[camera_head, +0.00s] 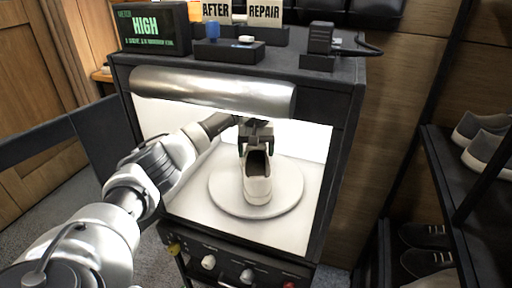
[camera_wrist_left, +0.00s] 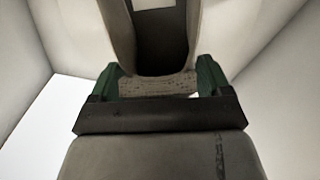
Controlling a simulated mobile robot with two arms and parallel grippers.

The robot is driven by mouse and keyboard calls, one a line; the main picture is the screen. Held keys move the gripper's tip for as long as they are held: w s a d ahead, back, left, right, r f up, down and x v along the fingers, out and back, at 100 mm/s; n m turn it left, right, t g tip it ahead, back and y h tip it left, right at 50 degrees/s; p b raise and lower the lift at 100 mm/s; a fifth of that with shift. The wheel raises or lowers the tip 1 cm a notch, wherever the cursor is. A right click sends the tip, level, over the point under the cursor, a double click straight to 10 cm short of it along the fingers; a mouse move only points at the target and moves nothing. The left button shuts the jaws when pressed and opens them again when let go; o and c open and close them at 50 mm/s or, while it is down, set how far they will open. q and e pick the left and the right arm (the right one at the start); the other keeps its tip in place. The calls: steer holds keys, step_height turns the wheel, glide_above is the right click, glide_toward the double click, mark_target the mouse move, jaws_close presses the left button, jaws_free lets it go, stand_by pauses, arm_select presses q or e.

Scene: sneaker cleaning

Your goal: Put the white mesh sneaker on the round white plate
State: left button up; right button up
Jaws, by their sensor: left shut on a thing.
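The white mesh sneaker (camera_head: 258,185) is over the middle of the round white plate (camera_head: 224,196) inside the lit cleaning box. Its toe points toward the front of the box. Whether its sole touches the plate is hard to tell. My left gripper (camera_head: 256,143) is shut on the heel end of the sneaker. The left wrist view shows the dark shoe opening and the heel (camera_wrist_left: 158,84) between the green finger pads of the left gripper (camera_wrist_left: 158,88). My right gripper is not in view.
A silver cylinder (camera_head: 212,92) runs across the top front of the box opening. Knobs (camera_head: 208,262) line the panel below. A dark shoe rack (camera_head: 440,165) stands at the right. On top sit a display (camera_head: 152,28), signs and a small black device (camera_head: 320,40).

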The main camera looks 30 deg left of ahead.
arm_select(q)
steer(key=shift+f+b, duration=0.3)
steer(key=shift+f, duration=0.5)
steer(key=shift+f+b, duration=0.3)
steer(key=shift+f, duration=0.2)
steer(key=o, duration=1.4)
